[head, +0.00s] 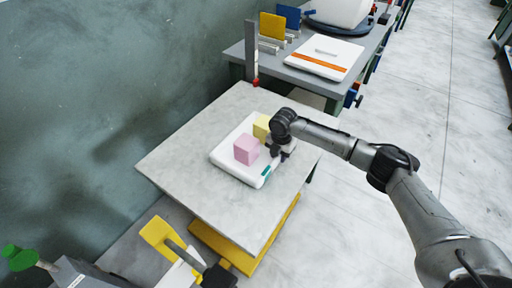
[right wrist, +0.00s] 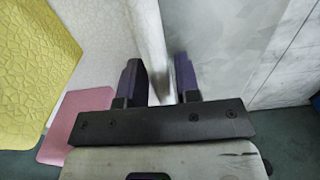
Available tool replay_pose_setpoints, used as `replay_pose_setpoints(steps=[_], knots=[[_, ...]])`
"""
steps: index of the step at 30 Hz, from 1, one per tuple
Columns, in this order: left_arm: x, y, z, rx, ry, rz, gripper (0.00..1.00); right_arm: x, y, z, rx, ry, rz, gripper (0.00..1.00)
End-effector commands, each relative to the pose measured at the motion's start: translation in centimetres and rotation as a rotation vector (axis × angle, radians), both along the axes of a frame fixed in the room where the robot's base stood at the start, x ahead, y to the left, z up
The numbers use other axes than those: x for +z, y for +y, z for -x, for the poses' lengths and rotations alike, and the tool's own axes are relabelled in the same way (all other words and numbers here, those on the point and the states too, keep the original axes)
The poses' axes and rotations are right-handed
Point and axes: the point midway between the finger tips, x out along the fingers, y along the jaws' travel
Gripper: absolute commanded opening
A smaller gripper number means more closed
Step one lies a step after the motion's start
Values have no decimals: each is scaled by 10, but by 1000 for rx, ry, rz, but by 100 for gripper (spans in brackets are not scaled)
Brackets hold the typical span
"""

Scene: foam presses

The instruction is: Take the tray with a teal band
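A white tray (head: 225,157) with a teal band (head: 267,170) at its near right corner lies on a grey marble-topped table. A pink block (head: 247,150) and a yellow block (head: 262,127) sit on it. My right gripper (head: 281,152) is at the tray's right edge, partly hidden by its own wrist. In the right wrist view, its two dark fingers (right wrist: 160,80) stand on either side of the tray's pale rim (right wrist: 150,40), which fills the gap between them. The pink block (right wrist: 75,125) and yellow block (right wrist: 35,60) are to the left there. My left gripper is not in view.
A white tray with an orange band (head: 318,64) lies on the table behind, near yellow (head: 272,27) and blue (head: 289,16) panels. The marble table (head: 190,165) is clear around the tray. A wall is at left.

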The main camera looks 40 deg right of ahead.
Motion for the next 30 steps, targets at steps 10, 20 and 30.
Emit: replay_pose_setpoints(steps=[10,20,30], knots=[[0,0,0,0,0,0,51,0,0,0,0,0,0,0],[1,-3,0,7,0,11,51,3,0,0,0,-1,0,0],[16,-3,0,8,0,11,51,32,-1,-1,-2,-2,0,0]])
